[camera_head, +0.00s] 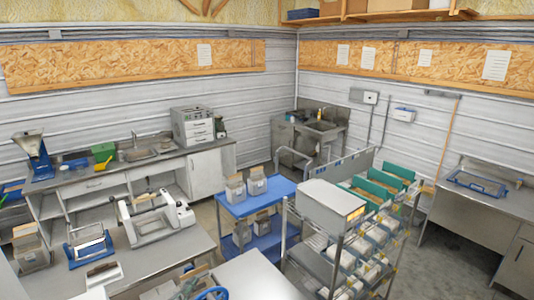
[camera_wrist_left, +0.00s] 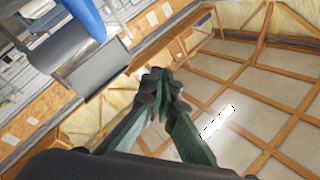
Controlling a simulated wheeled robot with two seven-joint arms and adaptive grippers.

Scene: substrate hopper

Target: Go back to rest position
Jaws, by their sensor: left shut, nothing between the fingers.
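My left gripper (camera_wrist_left: 158,82) shows in the left wrist view. Its dark green fingers come together at dark tips, shut with nothing between them. The fingers are set against the wooden ceiling frame and lie clear of any object. In the head view I cannot clearly make out either gripper. My right gripper is in neither view.
A grey bench with a white machine (camera_head: 155,217) stands at the front left. A blue cart (camera_head: 262,204) and a wire rack with a white box (camera_head: 332,205) stand mid-room. Floor is free at the right.

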